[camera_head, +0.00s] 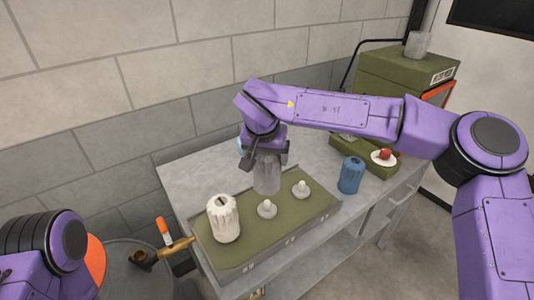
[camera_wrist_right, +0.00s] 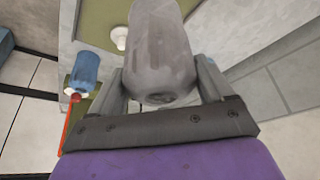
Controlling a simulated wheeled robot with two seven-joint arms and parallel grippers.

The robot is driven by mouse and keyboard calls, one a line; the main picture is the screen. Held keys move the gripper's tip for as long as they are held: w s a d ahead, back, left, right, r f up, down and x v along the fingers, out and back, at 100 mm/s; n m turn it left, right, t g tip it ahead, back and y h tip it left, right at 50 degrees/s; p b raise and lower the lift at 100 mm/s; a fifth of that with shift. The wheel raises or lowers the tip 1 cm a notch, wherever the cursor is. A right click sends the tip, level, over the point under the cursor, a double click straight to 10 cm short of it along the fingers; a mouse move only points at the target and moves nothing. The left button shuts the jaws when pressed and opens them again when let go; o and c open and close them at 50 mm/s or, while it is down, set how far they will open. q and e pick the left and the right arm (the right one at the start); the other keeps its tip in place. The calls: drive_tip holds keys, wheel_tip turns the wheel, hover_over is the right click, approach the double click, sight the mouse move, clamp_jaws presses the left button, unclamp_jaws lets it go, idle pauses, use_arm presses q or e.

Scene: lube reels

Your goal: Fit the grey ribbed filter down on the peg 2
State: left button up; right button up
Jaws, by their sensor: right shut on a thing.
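My right gripper (camera_head: 266,158) is shut on the grey filter (camera_head: 267,176), which hangs upright above the green tray (camera_head: 235,258). In the right wrist view the filter (camera_wrist_right: 160,45) sits between the two fingers (camera_wrist_right: 163,85). Below it in the head view stands a bare pale peg (camera_head: 267,209), the middle place of the row. Another bare peg (camera_head: 301,189) stands to its right, and one pale peg (camera_wrist_right: 119,38) shows in the wrist view. Peg numbers cannot be read. The filter appears above the middle peg, apart from it. My left gripper is out of view.
A white ribbed filter (camera_head: 222,220) stands at the tray's left end. A blue filter (camera_head: 350,175) stands on the grey bench (camera_head: 185,170) to the right. A drum (camera_head: 130,275) stands left.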

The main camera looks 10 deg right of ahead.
sight(267, 170)
drive_tip(key=shift+s+a+r+p, duration=0.1)
drive_tip(key=shift+s+r+p, duration=0.5)
drive_tip(key=shift+p, duration=0.1)
drive_tip(key=x, duration=0.2)
drive_tip(key=b+x, duration=0.1)
drive_tip(key=shift+a+f, duration=0.15)
drive_tip(key=shift+f, duration=0.7)
drive_tip(key=shift+s+f, duration=0.25)
drive_tip(key=shift+f, duration=0.25)
drive_tip(key=shift+w+f, duration=0.1)
drive_tip(key=shift+w, duration=0.05)
